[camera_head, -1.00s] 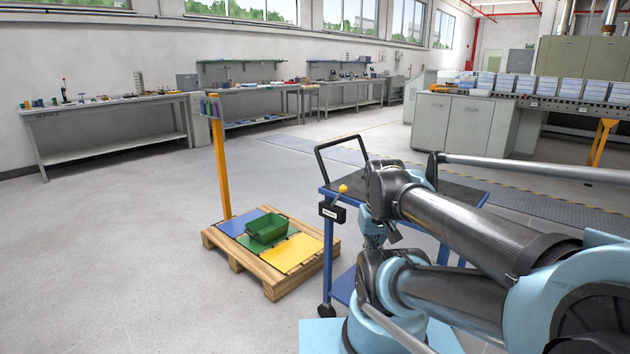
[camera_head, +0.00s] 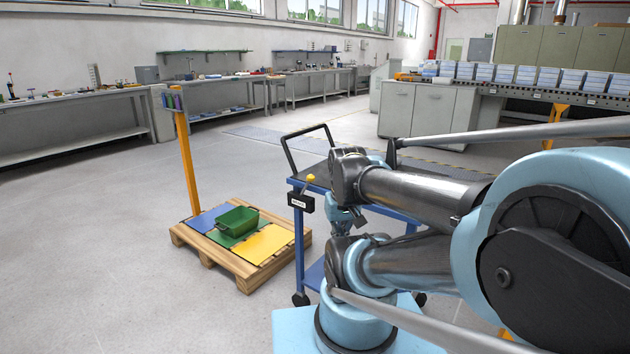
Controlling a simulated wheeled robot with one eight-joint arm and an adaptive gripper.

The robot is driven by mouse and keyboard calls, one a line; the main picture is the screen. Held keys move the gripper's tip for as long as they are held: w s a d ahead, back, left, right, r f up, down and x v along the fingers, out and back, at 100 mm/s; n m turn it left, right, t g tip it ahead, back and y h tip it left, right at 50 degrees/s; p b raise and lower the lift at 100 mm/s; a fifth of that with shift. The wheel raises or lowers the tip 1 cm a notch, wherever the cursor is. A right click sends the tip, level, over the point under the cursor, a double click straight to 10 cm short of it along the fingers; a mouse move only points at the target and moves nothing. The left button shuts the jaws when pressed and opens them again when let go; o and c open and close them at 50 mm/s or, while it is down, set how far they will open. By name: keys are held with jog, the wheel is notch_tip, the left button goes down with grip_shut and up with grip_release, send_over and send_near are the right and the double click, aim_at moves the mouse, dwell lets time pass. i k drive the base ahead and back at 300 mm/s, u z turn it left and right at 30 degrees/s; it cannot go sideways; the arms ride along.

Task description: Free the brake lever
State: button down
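My arm also covers much of the trolley's right side.
A wooden pallet (camera_head: 238,276) left of the trolley bears blue, green and yellow panels and a green bin (camera_head: 238,220). A yellow post (camera_head: 187,165) stands at its back. Workbenches (camera_head: 75,145) line the wall; a conveyor (camera_head: 560,96) is back right. Floor at left is clear.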

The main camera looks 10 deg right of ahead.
aim_at(310, 178)
jog(key=k, duration=1.65)
jog(key=u, duration=0.7)
jog(key=i, duration=1.35)
jog(key=z, duration=1)
